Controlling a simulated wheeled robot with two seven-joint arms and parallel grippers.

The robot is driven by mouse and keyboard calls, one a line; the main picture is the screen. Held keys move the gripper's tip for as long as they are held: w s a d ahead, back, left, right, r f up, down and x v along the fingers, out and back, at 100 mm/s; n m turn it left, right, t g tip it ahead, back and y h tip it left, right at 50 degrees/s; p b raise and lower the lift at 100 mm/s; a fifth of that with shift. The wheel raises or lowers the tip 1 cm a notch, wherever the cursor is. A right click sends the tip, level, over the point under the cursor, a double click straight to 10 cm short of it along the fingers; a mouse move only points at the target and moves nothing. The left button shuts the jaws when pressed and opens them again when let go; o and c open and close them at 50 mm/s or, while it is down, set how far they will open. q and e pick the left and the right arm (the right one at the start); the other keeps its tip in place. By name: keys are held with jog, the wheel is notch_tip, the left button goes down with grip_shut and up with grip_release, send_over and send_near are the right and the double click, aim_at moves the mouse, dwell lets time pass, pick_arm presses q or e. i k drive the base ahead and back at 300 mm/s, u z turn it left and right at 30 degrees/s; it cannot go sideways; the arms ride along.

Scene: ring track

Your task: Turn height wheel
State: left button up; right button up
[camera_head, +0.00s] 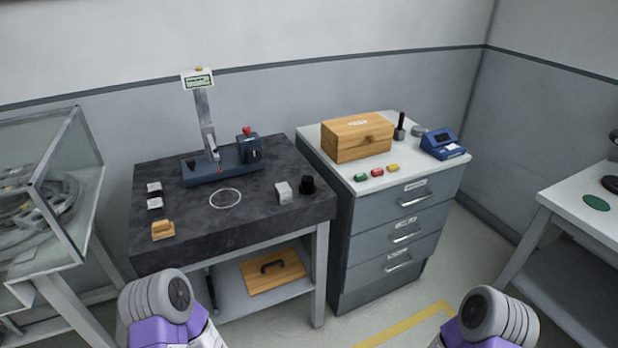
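A height gauge stands upright at the back of the dark stone table (275,235). It has a blue base (200,170), a grey column (203,110), a white display head (198,80) and a thin probe with a red tip. At the right of the base is a blue block (250,143) with a red knob (247,131) on top and a dark round part on its front, which may be the height wheel; it is too small to tell. Only purple and grey links of my two arms show at the bottom edge. Neither gripper is in view.
On the table lie a ring mark (225,198), a grey block (283,192), a black cylinder (307,184) and a wooden piece (163,230). A grey drawer cabinet (345,230) stands right, bearing a wooden box (357,138). A glass case (80,180) stands left. Floor is free right of the cabinet.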

aim_at(254, 156)
jog(key=u, duration=0.55)
jog(key=i, duration=0.4)
jog(key=u, duration=0.25)
